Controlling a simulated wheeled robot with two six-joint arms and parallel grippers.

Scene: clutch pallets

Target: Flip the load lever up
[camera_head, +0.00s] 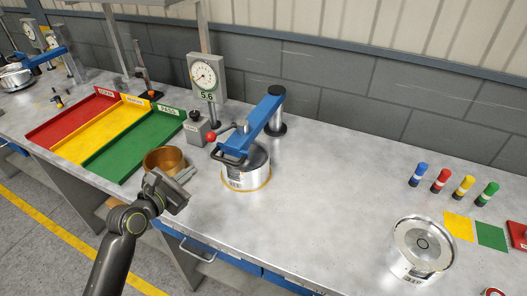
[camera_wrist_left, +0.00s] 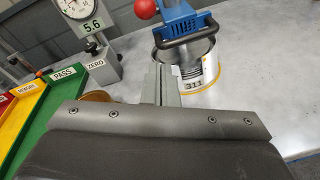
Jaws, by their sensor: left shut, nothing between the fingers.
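A short lever with a red ball knob (camera_head: 211,136) sticks out left from beside the blue arm (camera_head: 262,117), slanting slightly down; the knob also shows in the left wrist view (camera_wrist_left: 144,9). The blue arm runs from a dark-topped post (camera_head: 276,120) and lies over a silver can (camera_head: 246,176), with a black handle (camera_head: 230,156) at its near end. My left gripper (camera_head: 184,176) is shut and empty, left of the can and below the knob, touching neither. In its wrist view the closed fingers (camera_wrist_left: 161,84) point toward the can. My right gripper is out of view.
A brown cup (camera_head: 164,160) stands close behind my left gripper. A dial gauge (camera_head: 207,78) and grey ZERO box (camera_head: 195,129) stand behind. Red, yellow and green trays (camera_head: 120,151) lie left. Another can (camera_head: 421,247) and several coloured pegs (camera_head: 441,181) stand right; the bench between is clear.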

